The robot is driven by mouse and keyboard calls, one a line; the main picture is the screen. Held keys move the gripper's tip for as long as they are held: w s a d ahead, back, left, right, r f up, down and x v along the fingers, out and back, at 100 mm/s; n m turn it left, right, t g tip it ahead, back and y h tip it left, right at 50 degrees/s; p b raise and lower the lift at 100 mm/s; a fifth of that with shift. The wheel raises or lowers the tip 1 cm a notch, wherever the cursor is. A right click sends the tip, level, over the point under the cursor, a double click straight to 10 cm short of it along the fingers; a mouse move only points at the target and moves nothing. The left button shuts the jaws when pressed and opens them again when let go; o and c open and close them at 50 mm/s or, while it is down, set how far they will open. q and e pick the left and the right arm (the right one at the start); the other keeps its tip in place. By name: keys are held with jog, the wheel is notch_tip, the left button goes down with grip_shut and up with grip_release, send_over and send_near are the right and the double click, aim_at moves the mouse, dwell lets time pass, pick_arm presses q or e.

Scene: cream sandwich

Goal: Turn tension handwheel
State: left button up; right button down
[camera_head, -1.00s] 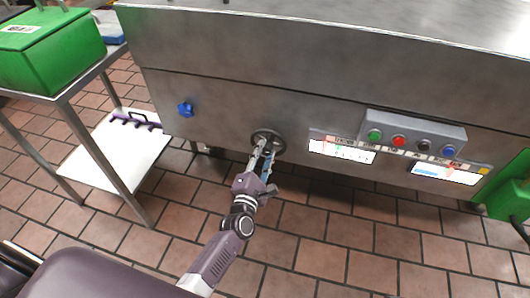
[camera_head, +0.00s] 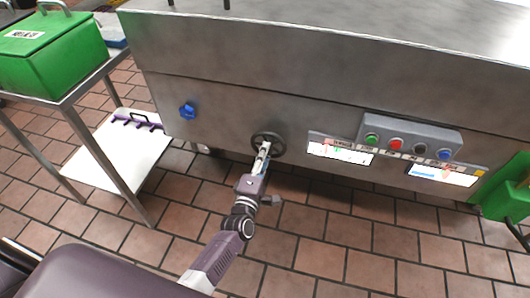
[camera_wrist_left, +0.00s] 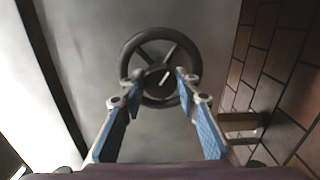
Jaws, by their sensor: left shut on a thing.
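The tension handwheel (camera_head: 280,146) is a dark round wheel with spokes on the front panel of the steel machine. In the left wrist view the handwheel (camera_wrist_left: 160,33) is nearly face-on, with its hub and a light mark between my fingers. My left gripper (camera_head: 262,150) reaches the wheel from below in the head view. In the left wrist view the blue-padded fingers of the left gripper (camera_wrist_left: 159,79) lie on both sides of the hub, inside the rim, shut on the wheel. The exact contact is hard to see. My right gripper is not in view.
A blue knob (camera_head: 187,111) sits left of the wheel. A button box (camera_head: 410,134) and lit screens (camera_head: 340,151) are to its right. A steel table (camera_head: 62,100) with a green bin (camera_head: 50,55) stands at the left. The tiled floor (camera_head: 310,235) below is clear.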

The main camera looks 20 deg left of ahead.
pick_arm(q)
jog(key=shift+f+m+p, duration=0.15)
jog(key=shift+m+p, duration=2.1)
jog(key=shift+m, duration=9.45)
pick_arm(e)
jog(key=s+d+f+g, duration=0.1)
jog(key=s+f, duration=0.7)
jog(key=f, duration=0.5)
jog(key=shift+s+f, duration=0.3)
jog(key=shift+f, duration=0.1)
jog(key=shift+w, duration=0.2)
pick_arm(q)
jog(key=o, duration=1.2)
jog(key=shift+c, duration=0.2)
